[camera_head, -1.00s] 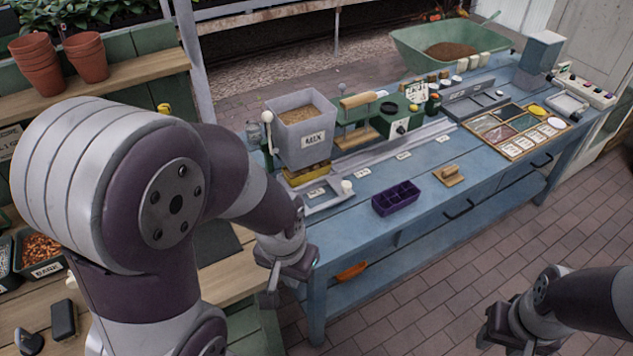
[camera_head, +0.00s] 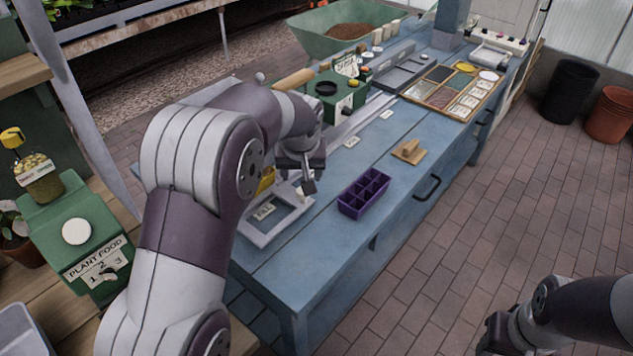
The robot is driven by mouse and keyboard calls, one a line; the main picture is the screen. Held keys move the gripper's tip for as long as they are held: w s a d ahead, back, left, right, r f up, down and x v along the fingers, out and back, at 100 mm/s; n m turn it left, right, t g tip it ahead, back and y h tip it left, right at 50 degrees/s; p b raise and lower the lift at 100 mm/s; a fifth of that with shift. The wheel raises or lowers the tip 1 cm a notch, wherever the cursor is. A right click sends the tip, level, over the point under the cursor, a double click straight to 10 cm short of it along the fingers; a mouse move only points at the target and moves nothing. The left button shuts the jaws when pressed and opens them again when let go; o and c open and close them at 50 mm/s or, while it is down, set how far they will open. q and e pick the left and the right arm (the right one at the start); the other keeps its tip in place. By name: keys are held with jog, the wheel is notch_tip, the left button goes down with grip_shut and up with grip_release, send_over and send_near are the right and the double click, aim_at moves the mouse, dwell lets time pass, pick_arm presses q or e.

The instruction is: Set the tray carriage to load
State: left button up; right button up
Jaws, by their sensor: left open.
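The tray carriage (camera_head: 264,236) is a light grey open frame at the near left end of the blue bench, at the end of a metal rail (camera_head: 346,128). Small white labels (camera_head: 351,142) line the rail, too small to read surely. My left gripper (camera_head: 309,180) is open, just above the carriage's right side by its pale knob (camera_head: 300,193); I cannot tell whether they touch. The purple celled tray (camera_head: 364,194) sits on the bench to the right, apart from the carriage. My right gripper (camera_head: 488,342) is at the lower right, away from the bench, its jaws unclear.
My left arm hides the mix hopper. A green machine (camera_head: 338,92) stands behind the rail. A wooden block with a handle (camera_head: 408,152) and a sectioned wooden tray (camera_head: 453,118) lie farther along. A green plant food dispenser (camera_head: 80,235) stands at left. Bench front is mostly clear.

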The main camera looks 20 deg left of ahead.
pick_arm(q)
jog(key=shift+n, duration=0.4)
jog(key=x, duration=1.1)
jog(key=shift+w+f, duration=0.1)
jog(key=shift+w, duration=0.3)
grip_shut()
